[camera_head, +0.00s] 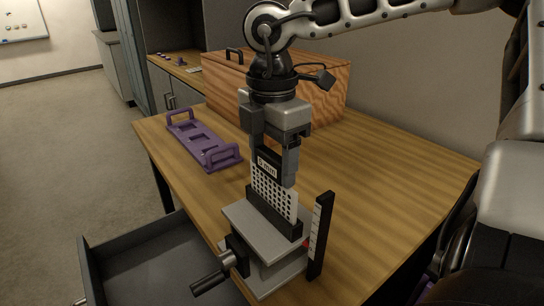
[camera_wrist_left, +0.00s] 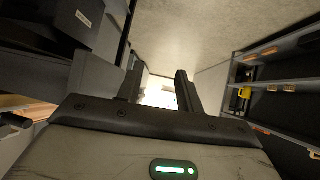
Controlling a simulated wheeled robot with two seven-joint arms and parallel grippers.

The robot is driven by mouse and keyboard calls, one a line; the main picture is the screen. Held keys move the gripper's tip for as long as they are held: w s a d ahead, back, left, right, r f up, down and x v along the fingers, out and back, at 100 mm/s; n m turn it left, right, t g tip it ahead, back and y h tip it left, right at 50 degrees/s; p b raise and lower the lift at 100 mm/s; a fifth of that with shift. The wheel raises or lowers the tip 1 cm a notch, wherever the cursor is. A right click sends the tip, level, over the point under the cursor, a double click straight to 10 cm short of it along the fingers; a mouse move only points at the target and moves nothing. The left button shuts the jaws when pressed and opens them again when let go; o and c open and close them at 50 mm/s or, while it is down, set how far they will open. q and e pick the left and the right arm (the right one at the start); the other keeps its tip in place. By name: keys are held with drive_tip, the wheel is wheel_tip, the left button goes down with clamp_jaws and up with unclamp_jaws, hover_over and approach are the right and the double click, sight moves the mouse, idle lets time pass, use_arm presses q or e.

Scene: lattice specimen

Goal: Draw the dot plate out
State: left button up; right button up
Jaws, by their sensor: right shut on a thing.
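The dot plate (camera_head: 273,190) is a white, perforated upright plate with a dark labelled top edge. Its lower end meets a dark slot block on a grey metal stand (camera_head: 262,226) on the table; I cannot tell how deep it sits. My right gripper (camera_head: 272,165) comes down from above and is shut on the plate's top. My left gripper (camera_wrist_left: 160,90) shows only in the left wrist view, its two fingers apart with nothing visible between them, away from the plate.
A black upright scale (camera_head: 320,235) stands right beside the stand, and a crank handle (camera_head: 212,280) sticks out at its front left. A purple tray with handles (camera_head: 203,140) lies at the left. A wooden box (camera_head: 320,85) stands behind. An open drawer (camera_head: 150,262) is below. The table's right side is clear.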

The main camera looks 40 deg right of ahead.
drive_tip(key=shift+r, duration=0.4)
idle(0.5)
drive_tip(key=shift+r, duration=0.35)
drive_tip(key=shift+r+p, duration=0.8)
drive_tip(key=shift+r, duration=0.65)
drive_tip(key=shift+r+p, duration=0.6)
drive_tip(key=shift+r, duration=0.85)
